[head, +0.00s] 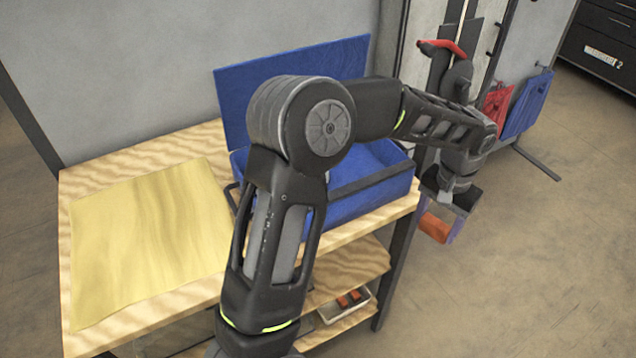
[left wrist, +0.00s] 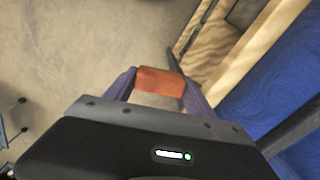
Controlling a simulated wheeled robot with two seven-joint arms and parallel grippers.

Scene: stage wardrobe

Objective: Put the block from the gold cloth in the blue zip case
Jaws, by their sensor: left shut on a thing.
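A gold cloth (head: 145,245) lies flat on the left part of the wooden table, with nothing on its visible surface. The blue zip case (head: 372,197) stands open at the table's right, its lid (head: 235,100) raised at the back; my left arm hides much of its inside. The case also shows at the right of the left wrist view (left wrist: 262,95). My left gripper (head: 438,228) is shut on an orange-red block (head: 434,227), beyond the table's right edge and above the floor. The block sits between the fingers in the left wrist view (left wrist: 160,81). My right gripper is out of view.
A lower shelf holds a light tray (head: 345,304) with small red items. Red cloth (head: 496,110) and blue cloth (head: 527,104) hang on a rack at the back right. The floor (head: 530,260) right of the table is clear.

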